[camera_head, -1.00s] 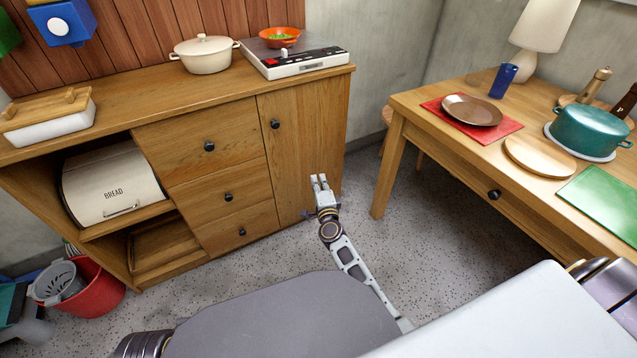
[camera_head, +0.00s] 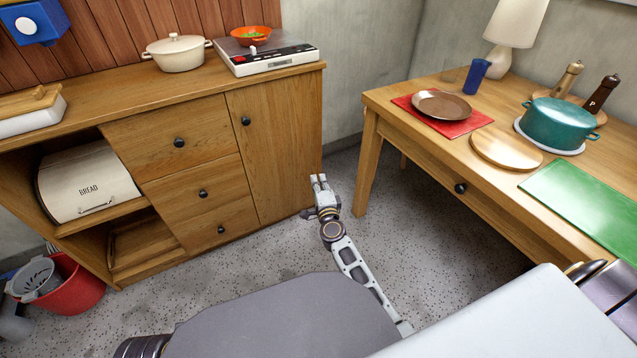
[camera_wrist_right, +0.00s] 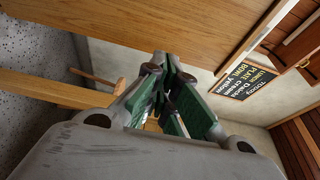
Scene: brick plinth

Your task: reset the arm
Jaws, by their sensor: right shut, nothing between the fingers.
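My right gripper (camera_head: 319,184) is in the middle of the head view, in front of the lower right of the wooden cabinet. It is shut and empty. In the right wrist view its green-padded fingers (camera_wrist_right: 168,102) come together with nothing visible between them. My right arm reaches out from the lower right, over the speckled floor. My left gripper is not in view.
The cabinet (camera_head: 285,135) carries a cream pot (camera_head: 178,55) and a scale (camera_head: 268,59) with an orange bowl (camera_head: 251,35). The wooden table (camera_head: 415,145) stands to the right, with a plate (camera_head: 440,105) and a teal pot (camera_head: 558,124). Floor between them (camera_head: 420,235) is clear. A red bucket (camera_head: 78,290) is at left.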

